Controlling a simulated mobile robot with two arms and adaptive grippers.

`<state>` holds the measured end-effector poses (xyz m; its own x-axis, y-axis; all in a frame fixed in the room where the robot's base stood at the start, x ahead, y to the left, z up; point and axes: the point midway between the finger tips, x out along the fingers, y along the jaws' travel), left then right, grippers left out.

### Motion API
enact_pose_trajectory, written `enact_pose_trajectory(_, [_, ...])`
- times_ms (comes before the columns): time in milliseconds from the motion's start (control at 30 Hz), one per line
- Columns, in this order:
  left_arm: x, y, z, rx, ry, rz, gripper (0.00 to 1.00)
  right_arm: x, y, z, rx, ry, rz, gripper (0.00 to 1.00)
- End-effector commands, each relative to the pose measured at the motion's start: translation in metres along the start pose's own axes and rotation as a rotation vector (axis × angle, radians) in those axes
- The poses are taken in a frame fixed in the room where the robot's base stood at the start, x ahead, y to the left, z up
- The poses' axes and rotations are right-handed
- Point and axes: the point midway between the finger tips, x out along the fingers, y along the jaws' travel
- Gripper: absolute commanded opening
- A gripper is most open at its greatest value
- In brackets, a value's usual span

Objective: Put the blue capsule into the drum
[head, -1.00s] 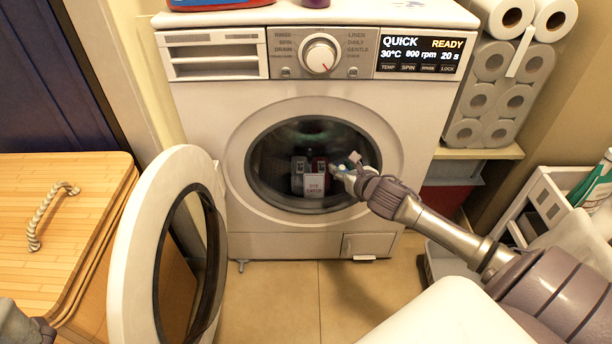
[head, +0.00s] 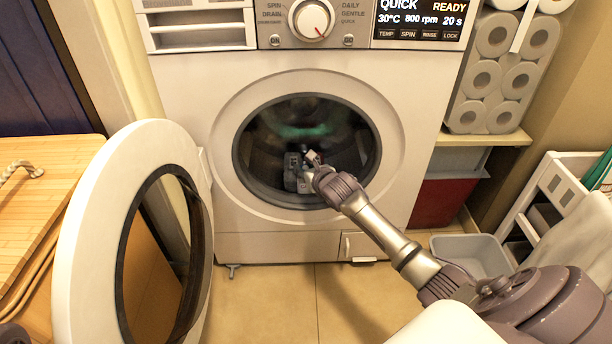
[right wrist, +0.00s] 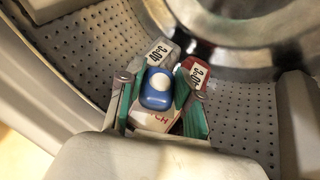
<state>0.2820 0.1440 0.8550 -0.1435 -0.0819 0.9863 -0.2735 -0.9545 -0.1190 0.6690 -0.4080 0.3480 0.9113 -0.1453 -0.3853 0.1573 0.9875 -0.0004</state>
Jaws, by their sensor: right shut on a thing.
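My right gripper (right wrist: 160,100) reaches through the open washer door into the drum (right wrist: 85,62). It is shut on the blue capsule (right wrist: 157,88), a small rounded blue block with a white spot, held between the green finger pads. In the head view the right gripper (head: 306,162) is at the lower middle of the drum opening, and the capsule cannot be made out. Whether the capsule touches the things below it cannot be told.
In the drum, a grey item (right wrist: 163,51) and a red item (right wrist: 193,73), each labelled 40°C, lie beyond the capsule. A white item (right wrist: 158,119) lies beneath. The round door (head: 80,225) stands open at left. A grey bin (head: 470,252) stands at right.

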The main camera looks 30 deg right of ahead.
Motion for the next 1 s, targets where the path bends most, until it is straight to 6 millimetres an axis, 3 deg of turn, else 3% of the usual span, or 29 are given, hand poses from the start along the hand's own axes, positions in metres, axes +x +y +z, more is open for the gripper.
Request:
enact_pose_trajectory(767, [0.002,0.001,-0.001,0.001,0.005,0.003,0.97,0.005,-0.001,-0.012,0.000,-0.001,0.000,0.12])
enact_pose_trajectory(800, [0.002,0.001,-0.001,0.001,0.005,0.003,0.97,0.005,-0.001,-0.012,0.000,-0.001,-0.001,0.36])
enact_pose_trajectory(933, [0.002,0.001,-0.001,0.000,0.005,0.003,0.97,0.005,-0.001,-0.012,0.000,-0.001,-0.001,0.58])
enact_pose_trajectory(1000, [0.002,0.001,-0.001,0.000,0.005,0.003,0.97,0.005,-0.001,-0.012,0.000,-0.001,-0.001,0.59])
